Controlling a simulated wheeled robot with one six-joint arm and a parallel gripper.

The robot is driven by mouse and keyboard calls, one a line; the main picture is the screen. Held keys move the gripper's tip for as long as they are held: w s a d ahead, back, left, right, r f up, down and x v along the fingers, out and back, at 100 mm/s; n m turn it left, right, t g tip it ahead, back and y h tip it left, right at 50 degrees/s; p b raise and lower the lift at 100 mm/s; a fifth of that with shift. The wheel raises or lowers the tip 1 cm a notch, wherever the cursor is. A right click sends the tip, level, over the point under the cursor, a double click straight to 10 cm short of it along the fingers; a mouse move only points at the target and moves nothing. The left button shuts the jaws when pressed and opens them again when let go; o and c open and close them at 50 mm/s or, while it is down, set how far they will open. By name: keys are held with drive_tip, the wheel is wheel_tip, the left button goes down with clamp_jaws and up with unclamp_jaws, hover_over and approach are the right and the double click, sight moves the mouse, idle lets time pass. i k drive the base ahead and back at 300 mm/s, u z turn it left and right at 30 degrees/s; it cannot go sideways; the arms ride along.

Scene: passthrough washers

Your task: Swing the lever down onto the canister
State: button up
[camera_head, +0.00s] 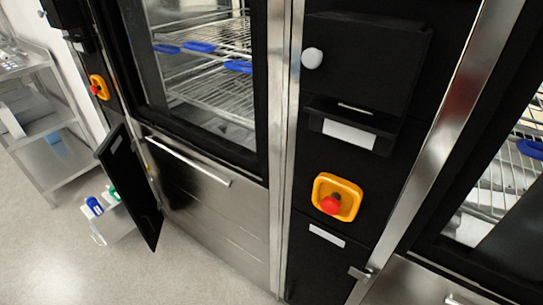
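Two small containers stand low at the left, in a pulled-out holder (117,232) beside an open black door (133,188). One container (94,206) is blue and white, and the other (113,193) shows green. They look like the canisters, but they are small and partly hidden by the door. I cannot make out a lever on or above them. My gripper is not in view.
A steel washer front with a horizontal handle (187,162) stands right of the open door. A black panel carries an orange and red emergency switch (337,198). A steel shelf cart (50,150) stands at far left. Floor (45,260) at lower left is clear.

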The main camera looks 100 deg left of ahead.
sight(93, 202)
drive_tip(key=u, duration=4.7)
drive_tip(key=k, duration=0.35)
drive_tip(key=u, duration=0.55)
drive_tip(key=i, duration=0.75)
drive_tip(key=z, duration=0.8)
drive_tip(key=i, duration=0.55)
drive_tip(key=z, duration=0.4)
